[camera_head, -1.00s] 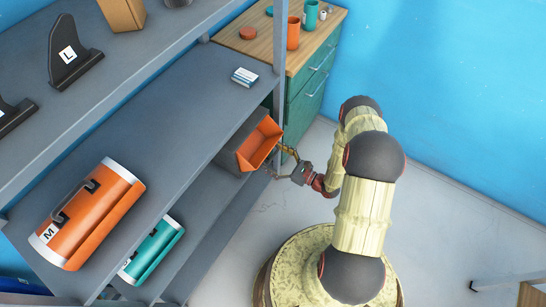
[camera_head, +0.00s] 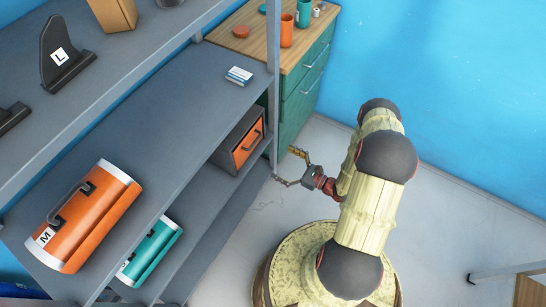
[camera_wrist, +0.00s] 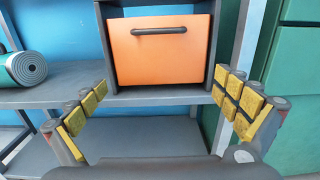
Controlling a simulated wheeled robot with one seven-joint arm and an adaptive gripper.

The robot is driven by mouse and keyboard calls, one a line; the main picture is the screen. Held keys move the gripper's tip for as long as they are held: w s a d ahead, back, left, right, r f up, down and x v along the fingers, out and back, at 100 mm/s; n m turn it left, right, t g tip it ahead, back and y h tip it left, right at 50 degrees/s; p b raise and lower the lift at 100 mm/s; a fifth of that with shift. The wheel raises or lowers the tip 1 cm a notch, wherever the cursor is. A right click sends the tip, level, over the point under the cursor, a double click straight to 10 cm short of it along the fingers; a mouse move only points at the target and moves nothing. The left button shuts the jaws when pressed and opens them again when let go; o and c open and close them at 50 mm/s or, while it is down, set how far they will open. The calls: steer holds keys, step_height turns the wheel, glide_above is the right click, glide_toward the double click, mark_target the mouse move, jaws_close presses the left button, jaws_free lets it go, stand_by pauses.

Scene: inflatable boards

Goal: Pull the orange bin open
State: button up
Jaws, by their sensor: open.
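The orange bin (camera_head: 247,150) sits in a dark grey housing (camera_head: 229,143) on the shelf below the middle board, near the rack's right post. Its front looks closed and flush. In the wrist view the orange front (camera_wrist: 162,62) faces me squarely, with a dark horizontal handle (camera_wrist: 159,31) near its top edge. My gripper (camera_head: 285,165) is open and empty, to the right of the bin and apart from it. In the wrist view my gripper's yellow-padded fingers (camera_wrist: 160,85) are spread wide to either side, below the handle.
The shelf's upright post (camera_head: 274,115) stands just right of the bin. A green drawer cabinet (camera_head: 303,95) is behind it. An orange M roll (camera_head: 88,215) and a teal roll (camera_head: 150,250) lie on shelves at left. Open floor lies right of the rack.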

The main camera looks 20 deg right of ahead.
steer(key=v, duration=0.5)
steer(key=shift+s+d, duration=0.25)
steer(key=shift+s, duration=0.1)
